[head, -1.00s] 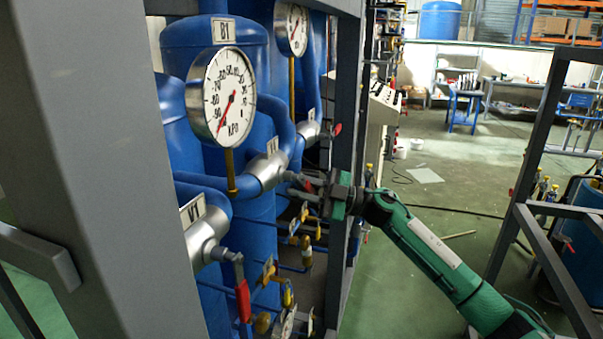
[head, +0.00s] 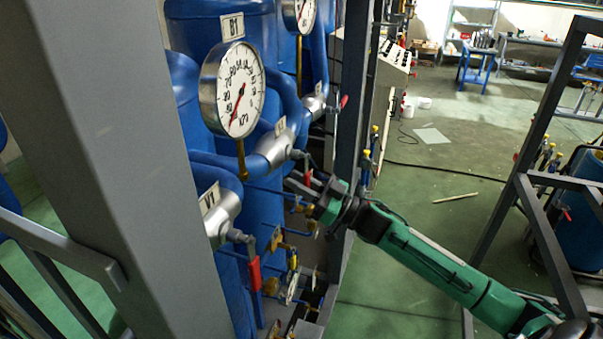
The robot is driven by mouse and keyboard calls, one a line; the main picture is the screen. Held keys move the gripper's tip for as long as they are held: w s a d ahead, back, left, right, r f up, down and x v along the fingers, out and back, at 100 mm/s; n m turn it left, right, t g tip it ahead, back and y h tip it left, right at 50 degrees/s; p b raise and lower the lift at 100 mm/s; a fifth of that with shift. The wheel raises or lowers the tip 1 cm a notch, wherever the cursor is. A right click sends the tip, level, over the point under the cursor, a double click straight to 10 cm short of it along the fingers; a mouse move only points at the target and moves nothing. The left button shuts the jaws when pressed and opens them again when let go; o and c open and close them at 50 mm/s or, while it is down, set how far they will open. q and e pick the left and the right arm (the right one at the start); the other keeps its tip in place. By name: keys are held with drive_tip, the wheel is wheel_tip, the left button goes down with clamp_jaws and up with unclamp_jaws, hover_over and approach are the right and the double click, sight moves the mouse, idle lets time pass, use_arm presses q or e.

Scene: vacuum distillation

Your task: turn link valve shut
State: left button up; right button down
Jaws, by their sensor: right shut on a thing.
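The link valve (head: 274,149) is the silver valve body on the blue pipe in the middle of the row, with a small white tag that I cannot read. Its lever has a red grip (head: 308,176) and hangs down from the valve's right end. My right gripper (head: 307,186), on the green arm from the lower right, is shut on the red grip. The fingers hide part of it. My left gripper is not in view.
Gauge B1 (head: 233,90) stands above. Grey frame posts (head: 118,130) rise at left and centre. Small brass valves (head: 274,240) sit below. Open floor lies to the right.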

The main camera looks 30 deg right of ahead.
drive_tip(key=shift+s+a+m, duration=0.1)
drive_tip(key=shift+a+m, duration=0.05)
drive_tip(key=shift+m, duration=0.35)
drive_tip(key=c, duration=1.3)
unclamp_jaws()
drive_tip(key=shift+s, duration=0.1)
drive_tip(key=shift+b+v, duration=3.05)
drive_tip(key=shift+v, duration=3.8)
drive_tip(key=shift+f, duration=0.1)
